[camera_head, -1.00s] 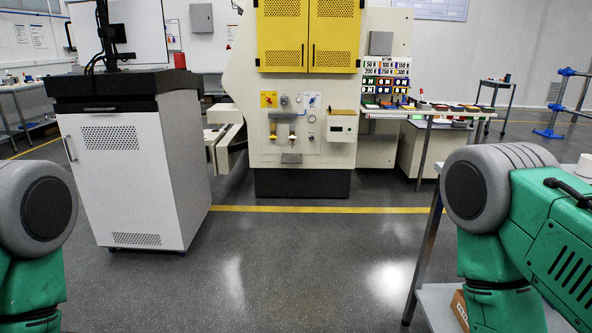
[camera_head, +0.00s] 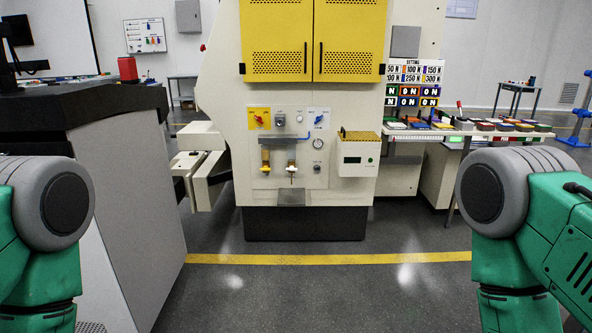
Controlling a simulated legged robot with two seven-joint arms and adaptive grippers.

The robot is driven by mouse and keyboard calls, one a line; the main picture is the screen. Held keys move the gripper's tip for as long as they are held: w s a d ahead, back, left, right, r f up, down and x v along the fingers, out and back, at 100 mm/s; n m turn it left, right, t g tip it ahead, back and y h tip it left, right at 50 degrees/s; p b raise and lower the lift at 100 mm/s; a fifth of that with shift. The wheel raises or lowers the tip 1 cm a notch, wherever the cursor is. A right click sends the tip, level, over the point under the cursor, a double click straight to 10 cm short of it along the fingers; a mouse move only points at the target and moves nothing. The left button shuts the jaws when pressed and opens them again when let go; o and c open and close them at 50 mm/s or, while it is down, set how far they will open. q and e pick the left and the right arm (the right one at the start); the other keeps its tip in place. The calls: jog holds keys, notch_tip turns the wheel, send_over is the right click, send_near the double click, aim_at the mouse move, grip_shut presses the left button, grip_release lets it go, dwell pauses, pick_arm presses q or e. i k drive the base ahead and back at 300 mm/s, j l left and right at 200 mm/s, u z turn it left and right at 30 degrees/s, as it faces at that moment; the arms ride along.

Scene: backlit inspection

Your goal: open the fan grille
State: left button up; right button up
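A cream machine (camera_head: 219,82) stands ahead. On its upper front are two yellow doors, a left one (camera_head: 276,28) and a right one (camera_head: 349,28), each with a perforated area low down and a dark vertical handle near the middle seam. The doors look shut. Their top is cut off by the picture edge. No fan shows, and I cannot tell which perforated panel is the fan grille. Green and grey parts of both my arms show at the lower left and right. Both grippers are out of view.
A grey cabinet with a dark top (camera_head: 88,103) stands close on the left. A control panel (camera_head: 289,147) sits below the doors. A bench (camera_head: 470,133) with coloured blocks is on the right. Open floor (camera_head: 310,297) lies ahead, crossed by a yellow line (camera_head: 330,259).

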aim_at(359, 132)
jog(key=i+z, duration=0.2)
jog(key=i, duration=0.8)
jog(key=i+j+z, duration=0.15)
jog(key=i, duration=0.85)
